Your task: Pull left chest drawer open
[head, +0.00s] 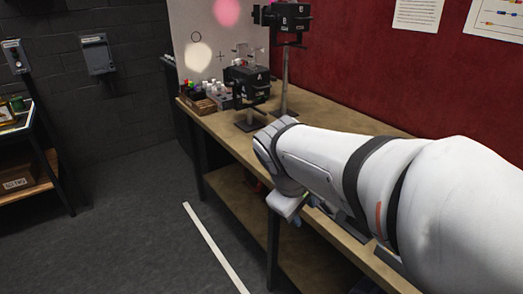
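No chest or drawer can be made out in the head view. My white arm reaches in from the right over the workbench. The end of my arm, with what looks like part of my gripper (287,206), hangs over the bench's front edge and points down. Its fingers cannot be made out, so whether it is open or shut does not show. My arm hides much of the right part of the bench.
The wooden workbench (222,124) with a lower shelf stands along the red wall. Black devices on stands (246,84) and small boxes with bottles (203,100) are on it. A shelf unit (30,150) stands at far left. The grey floor (130,220) between is clear.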

